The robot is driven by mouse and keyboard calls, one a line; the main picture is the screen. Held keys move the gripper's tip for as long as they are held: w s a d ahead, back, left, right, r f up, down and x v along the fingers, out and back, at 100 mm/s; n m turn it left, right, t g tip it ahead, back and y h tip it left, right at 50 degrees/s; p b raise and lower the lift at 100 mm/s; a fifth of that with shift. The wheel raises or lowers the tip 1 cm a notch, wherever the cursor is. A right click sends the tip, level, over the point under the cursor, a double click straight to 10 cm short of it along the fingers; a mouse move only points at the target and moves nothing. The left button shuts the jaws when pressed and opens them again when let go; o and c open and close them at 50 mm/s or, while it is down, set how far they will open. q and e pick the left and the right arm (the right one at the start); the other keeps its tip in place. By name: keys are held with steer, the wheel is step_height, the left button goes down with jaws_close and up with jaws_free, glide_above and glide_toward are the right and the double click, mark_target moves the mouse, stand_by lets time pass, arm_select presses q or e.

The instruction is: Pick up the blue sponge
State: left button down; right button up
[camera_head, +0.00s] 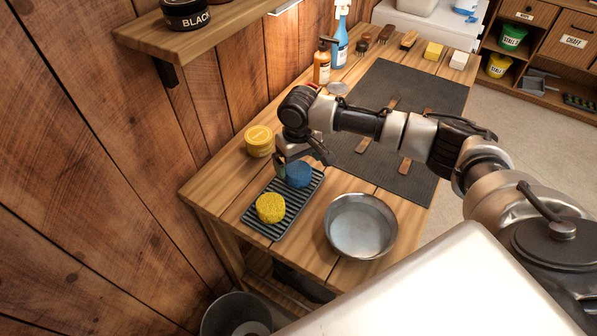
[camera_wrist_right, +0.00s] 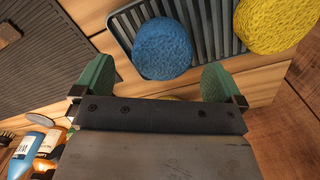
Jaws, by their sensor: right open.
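The round blue sponge (camera_head: 298,174) lies at the far end of a dark ribbed tray (camera_head: 269,233) on the wooden table. My right gripper (camera_head: 304,161) is over that end of the tray, close to the blue sponge and partly covering it in the head view. In the wrist view the right gripper (camera_wrist_right: 157,82) is open, its green-padded fingers apart with nothing between them. The blue sponge (camera_wrist_right: 163,48) shows just past the fingertips, in line with the gap. Contact cannot be told. My left gripper is not in view.
A yellow sponge (camera_head: 270,208) shares the tray. A metal bowl (camera_head: 360,226) stands to the right, and a yellow tin (camera_head: 259,141) behind left. Bottles (camera_head: 321,66) and brushes stand farther back. A dark mat (camera_head: 400,95) covers the table's far part. A wooden wall borders the left.

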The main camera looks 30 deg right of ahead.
mark_target(298, 168)
step_height(298, 168, down, 4)
steer(key=shift+a+f, duration=0.1)
steer(key=shift+a, duration=0.05)
steer(key=c, duration=1)
steer(key=shift+r, duration=0.2)
steer(key=shift+c, duration=0.2)
